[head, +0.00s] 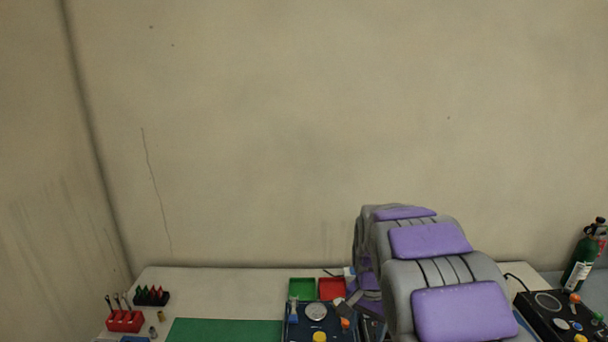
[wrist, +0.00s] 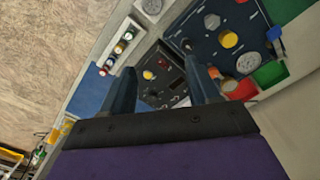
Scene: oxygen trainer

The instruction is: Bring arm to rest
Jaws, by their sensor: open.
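My gripper (wrist: 160,82) shows in the wrist view with its two dark fingers apart and nothing between them. It points down over the table from above, with a dark panel (wrist: 161,72) seen between and beyond the fingers. In the head view my purple and grey arm reaches forward over the right part of the table. The arm hides most of the gripper there.
A dark blue panel (head: 301,331) with a gauge and knobs lies near the arm, with green (head: 302,289) and red (head: 331,289) trays behind it. A green mat (head: 225,330), red tool holder (head: 125,321), right-hand panel (head: 548,317) and green bottle (head: 581,262) also show. A wall stands behind.

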